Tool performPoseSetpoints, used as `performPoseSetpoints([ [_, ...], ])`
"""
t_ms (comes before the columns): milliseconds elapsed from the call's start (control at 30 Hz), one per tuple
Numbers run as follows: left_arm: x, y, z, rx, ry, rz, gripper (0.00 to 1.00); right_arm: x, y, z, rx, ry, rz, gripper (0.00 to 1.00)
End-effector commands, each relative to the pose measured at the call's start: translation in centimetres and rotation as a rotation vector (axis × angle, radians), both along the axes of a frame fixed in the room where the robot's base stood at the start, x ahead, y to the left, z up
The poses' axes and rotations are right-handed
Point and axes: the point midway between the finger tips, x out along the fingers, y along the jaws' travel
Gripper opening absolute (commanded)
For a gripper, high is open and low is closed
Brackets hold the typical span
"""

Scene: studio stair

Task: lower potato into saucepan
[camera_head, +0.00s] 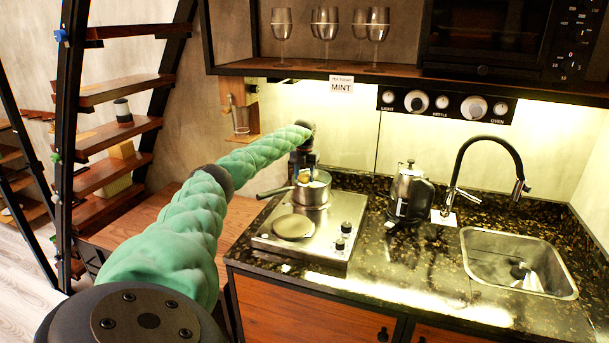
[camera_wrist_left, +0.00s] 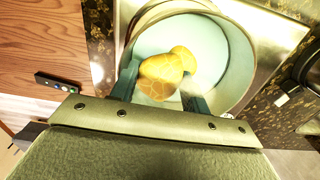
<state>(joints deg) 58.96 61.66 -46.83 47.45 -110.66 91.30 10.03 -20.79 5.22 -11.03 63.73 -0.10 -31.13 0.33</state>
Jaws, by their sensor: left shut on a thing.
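The saucepan (camera_head: 311,196) is a steel pot on the hob, its handle toward the left. My left gripper (camera_head: 306,175) is at the pan's mouth, pointing down. In the left wrist view, my left gripper (camera_wrist_left: 160,92) is shut on a yellow-brown potato (camera_wrist_left: 155,78). The potato shows against the inside of the saucepan (camera_wrist_left: 220,90). A smaller yellow piece (camera_wrist_left: 184,56) shows beyond it, within the pan's outline; I cannot tell whether the two touch. The held potato's height above the pan bottom is unclear. My right gripper is not in view.
The hob (camera_head: 345,215) has a bare round plate in front of the pan. A kettle (camera_head: 409,192) stands on the dark counter to the right, before the tap (camera_head: 490,150) and sink (camera_head: 520,262). A shelf with glasses (camera_head: 325,25) hangs above. Stairs (camera_head: 115,135) rise at left.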

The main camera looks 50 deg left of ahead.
Motion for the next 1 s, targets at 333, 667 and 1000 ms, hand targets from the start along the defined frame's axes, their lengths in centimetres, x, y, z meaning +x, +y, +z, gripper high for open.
performPoseSetpoints([
  [333,0.02,-0.01,0.04,0.000,0.000,0.000,0.22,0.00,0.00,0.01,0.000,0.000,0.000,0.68],
  [667,0.01,0.00,-0.22,0.000,0.000,0.000,0.22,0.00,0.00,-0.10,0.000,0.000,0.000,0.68],
  [1000,0.01,0.00,-0.63,0.000,0.000,0.000,0.22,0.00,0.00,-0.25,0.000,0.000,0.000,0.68],
])
